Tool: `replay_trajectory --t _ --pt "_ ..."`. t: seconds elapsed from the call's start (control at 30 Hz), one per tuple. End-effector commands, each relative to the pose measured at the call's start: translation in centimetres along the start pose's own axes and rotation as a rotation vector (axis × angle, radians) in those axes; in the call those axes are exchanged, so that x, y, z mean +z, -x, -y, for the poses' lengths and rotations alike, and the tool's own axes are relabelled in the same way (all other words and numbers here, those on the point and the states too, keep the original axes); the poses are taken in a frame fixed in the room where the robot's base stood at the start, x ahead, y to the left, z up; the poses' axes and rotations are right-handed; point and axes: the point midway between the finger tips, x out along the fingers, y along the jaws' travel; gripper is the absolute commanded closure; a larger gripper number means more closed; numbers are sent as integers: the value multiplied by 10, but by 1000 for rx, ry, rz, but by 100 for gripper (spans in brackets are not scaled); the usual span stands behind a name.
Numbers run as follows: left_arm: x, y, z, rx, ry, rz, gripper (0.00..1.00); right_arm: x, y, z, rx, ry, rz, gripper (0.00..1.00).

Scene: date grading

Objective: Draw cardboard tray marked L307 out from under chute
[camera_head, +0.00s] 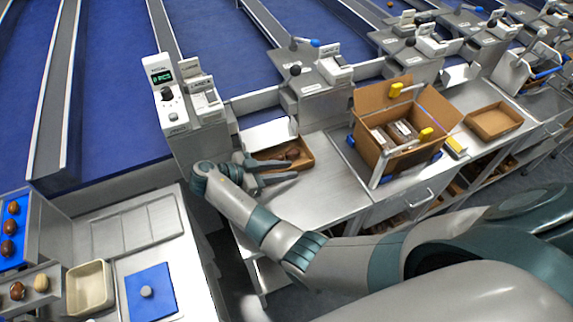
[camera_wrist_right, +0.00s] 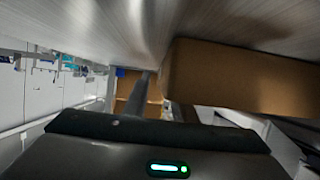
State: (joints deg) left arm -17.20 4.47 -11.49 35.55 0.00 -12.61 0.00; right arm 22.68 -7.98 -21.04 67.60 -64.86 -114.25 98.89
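A shallow brown cardboard tray (camera_head: 306,159) with dark dates in it stands on the steel bench under the metal chute (camera_head: 266,134). I cannot read a mark on it. My right gripper (camera_head: 284,170) is at the tray's near left side, its two fingers apart and pointing right along the near edge. I cannot tell whether they touch the wall. In the right wrist view a brown cardboard wall (camera_wrist_right: 235,78) is large and close on the right, beside the fingers (camera_wrist_right: 160,100). My left gripper is not in view.
An open cardboard box (camera_head: 385,165) with packs stands to the right on the bench; another shallow tray (camera_head: 494,121) is farther right. A display post (camera_head: 166,92) stands left of the chute. Bare bench (camera_head: 325,195) lies in front of the tray.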

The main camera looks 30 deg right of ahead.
Motion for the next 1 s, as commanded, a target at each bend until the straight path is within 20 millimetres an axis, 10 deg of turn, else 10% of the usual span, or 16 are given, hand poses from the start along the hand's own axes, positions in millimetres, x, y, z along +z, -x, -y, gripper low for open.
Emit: replay_trajectory --t 0.3,0.43,1.0 --pt "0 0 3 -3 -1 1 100 1 0 -1 0 0 0 76" --pt "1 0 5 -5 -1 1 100 1 0 -1 0 0 0 100" --pt "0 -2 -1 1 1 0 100 -1 -7 4 -2 2 0 100"
